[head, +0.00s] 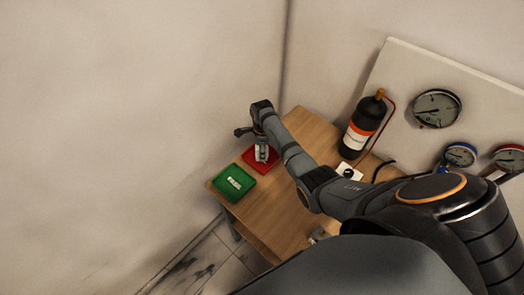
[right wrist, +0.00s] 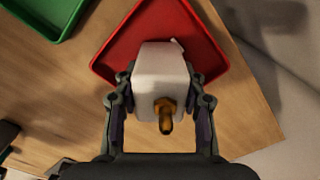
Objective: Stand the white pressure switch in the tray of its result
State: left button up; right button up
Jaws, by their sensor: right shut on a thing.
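The white pressure switch (right wrist: 158,72), a pale block with a brass fitting, is between the fingers of my right gripper (right wrist: 160,95), which is shut on it. In the head view my right gripper (head: 262,151) is over the red tray (head: 249,159) at the table's far left part. The right wrist view shows the switch over the red tray (right wrist: 205,48); whether it touches the tray floor I cannot tell. The green tray (head: 234,183), with white lettering reading PASS, lies beside the red one. My left gripper is not in view.
A black cylinder (head: 363,125) with an orange and white band stands at the back of the wooden table (head: 262,212). A white block with a black knob (head: 349,171) is near it. Round gauges (head: 436,108) hang on the pale panel behind. The table's front left is clear.

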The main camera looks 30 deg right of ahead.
jog(key=shift+f, duration=0.1)
jog(key=o, duration=1.3)
notch_tip(320, 180, up, 12)
jog(key=shift+r+b, duration=0.15)
jog(key=shift+b, duration=0.45)
